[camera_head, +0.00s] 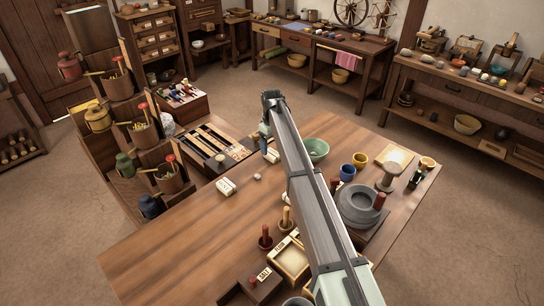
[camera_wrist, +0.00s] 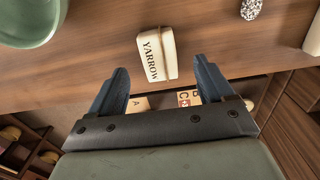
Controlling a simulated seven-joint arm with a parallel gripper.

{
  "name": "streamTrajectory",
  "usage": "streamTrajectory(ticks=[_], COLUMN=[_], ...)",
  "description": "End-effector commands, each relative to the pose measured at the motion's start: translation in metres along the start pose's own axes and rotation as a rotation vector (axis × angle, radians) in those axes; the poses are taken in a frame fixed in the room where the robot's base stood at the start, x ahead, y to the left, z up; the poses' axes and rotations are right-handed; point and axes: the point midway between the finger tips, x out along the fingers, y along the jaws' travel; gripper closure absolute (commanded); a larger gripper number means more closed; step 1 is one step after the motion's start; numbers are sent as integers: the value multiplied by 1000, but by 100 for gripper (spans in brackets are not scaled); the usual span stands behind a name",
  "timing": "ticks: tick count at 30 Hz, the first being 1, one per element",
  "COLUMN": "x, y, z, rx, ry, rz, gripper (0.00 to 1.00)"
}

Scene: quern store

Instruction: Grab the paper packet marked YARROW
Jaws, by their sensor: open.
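The cream paper packet marked YARROW (camera_wrist: 157,54) lies on the wooden table near its edge in the wrist view, its dark lettering running along it. In the head view a small pale part of it (camera_head: 272,156) shows beside the end of my arm, most of it hidden. My gripper (camera_wrist: 160,68) is open, with one dark finger on each side of the packet's near end. The packet appears between the fingertips in the picture, with gaps at both sides. I cannot tell the height between them. My gripper (camera_head: 265,132) also shows in the head view, partly hidden.
A green bowl (camera_wrist: 30,18) stands left of the packet in the wrist view. A speckled stone (camera_wrist: 251,9) lies to the right. Another pale packet (camera_head: 226,187) lies on the table (camera_head: 190,238). A grey quern (camera_head: 358,203) and several pots stand at the right.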

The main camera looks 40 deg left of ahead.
Motion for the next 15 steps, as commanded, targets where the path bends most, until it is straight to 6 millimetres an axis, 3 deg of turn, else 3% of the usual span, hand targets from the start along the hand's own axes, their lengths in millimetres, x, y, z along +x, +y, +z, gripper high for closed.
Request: streamTrajectory(ticks=[7, 15], x=[33, 38], y=[2, 2], z=[-1, -1], rx=[0, 0], ry=[-1, 0], rz=[-1, 0], gripper=[19, 19])
